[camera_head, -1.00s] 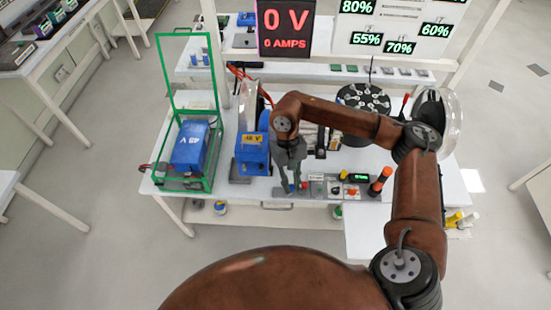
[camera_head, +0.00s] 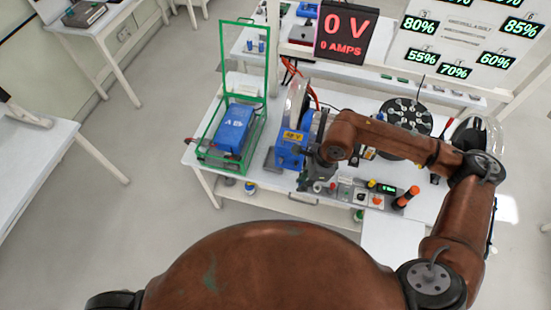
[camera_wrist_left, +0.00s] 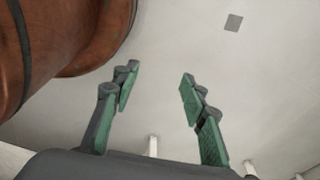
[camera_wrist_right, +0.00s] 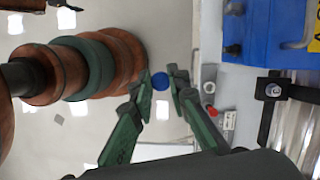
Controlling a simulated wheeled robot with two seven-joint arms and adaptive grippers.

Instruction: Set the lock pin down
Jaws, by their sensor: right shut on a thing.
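My right gripper (camera_head: 304,184) is over the front edge of the white workbench, just in front of the blue unit (camera_head: 290,152) with the yellow label. In the right wrist view, its green fingers (camera_wrist_right: 161,80) are shut on a small round blue thing (camera_wrist_right: 160,82), which I take to be the lock pin. Only its blue end shows there; the rest is hidden. In the head view I cannot make the pin out. My left gripper (camera_wrist_left: 160,78) is open and empty over pale floor in the left wrist view; it does not show in the head view.
A blue box (camera_head: 235,128) stands in a green frame (camera_head: 207,140) at the bench's left. Right of the gripper lie a small control strip (camera_head: 347,190) and orange-black cylinders (camera_head: 406,197). Behind is a black round carousel (camera_head: 406,116). A display (camera_head: 343,30) reads 0 V, 0 AMPS.

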